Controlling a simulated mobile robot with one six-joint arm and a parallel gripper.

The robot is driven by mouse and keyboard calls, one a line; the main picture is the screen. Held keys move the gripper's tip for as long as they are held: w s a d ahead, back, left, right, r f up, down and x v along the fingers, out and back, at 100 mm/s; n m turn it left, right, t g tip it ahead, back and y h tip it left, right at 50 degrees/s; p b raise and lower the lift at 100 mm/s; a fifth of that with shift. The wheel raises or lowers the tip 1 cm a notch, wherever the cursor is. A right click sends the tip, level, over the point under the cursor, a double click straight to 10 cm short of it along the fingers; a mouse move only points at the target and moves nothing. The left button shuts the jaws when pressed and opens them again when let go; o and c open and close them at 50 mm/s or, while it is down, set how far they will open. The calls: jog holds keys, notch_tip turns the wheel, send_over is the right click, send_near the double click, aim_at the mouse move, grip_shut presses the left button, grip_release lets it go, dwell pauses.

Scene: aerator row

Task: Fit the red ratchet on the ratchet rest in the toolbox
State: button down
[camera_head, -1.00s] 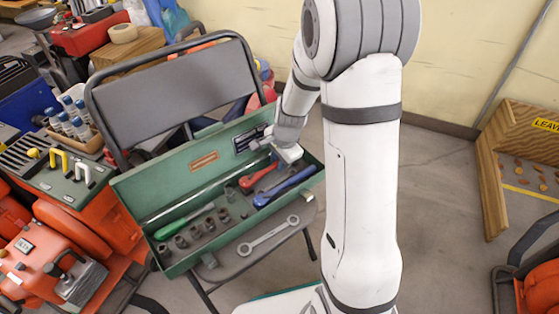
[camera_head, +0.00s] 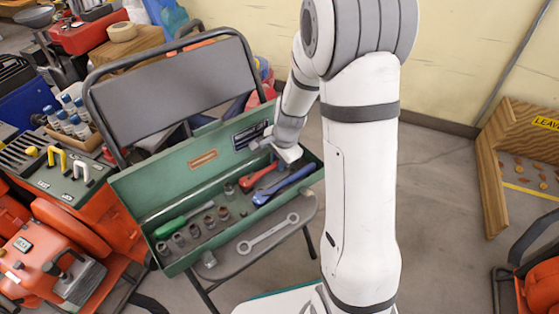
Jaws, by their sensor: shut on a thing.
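The red ratchet (camera_head: 258,179) lies at a slant inside the right part of the open green toolbox (camera_head: 140,196). My gripper (camera_head: 286,155) is over the right end of the toolbox, at the upper right end of the red ratchet, and is shut on it. The fingertips are small and partly hidden by the wrist. The ratchet rest cannot be made out under the ratchet, so I cannot tell whether the ratchet sits on it or just above it. A blue ratchet (camera_head: 285,185) lies just right of the red one.
The toolbox stands on a folding chair (camera_head: 170,90). A green screwdriver (camera_head: 170,227) and several sockets (camera_head: 194,230) lie in its left part. A wrench (camera_head: 268,233) lies on the seat in front. An orange machine (camera_head: 50,260) stands at the left.

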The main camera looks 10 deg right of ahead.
jog(key=c, duration=1.2)
grip_release()
jog(key=p+v, duration=0.4)
jog(key=w+p+v, duration=0.1)
jog(key=p+v, duration=0.1)
jog(key=v, duration=0.1)
jog(key=shift+w+a+r+p, duration=0.15)
jog(key=shift+a+p, duration=0.15)
jog(key=shift+p, duration=0.1)
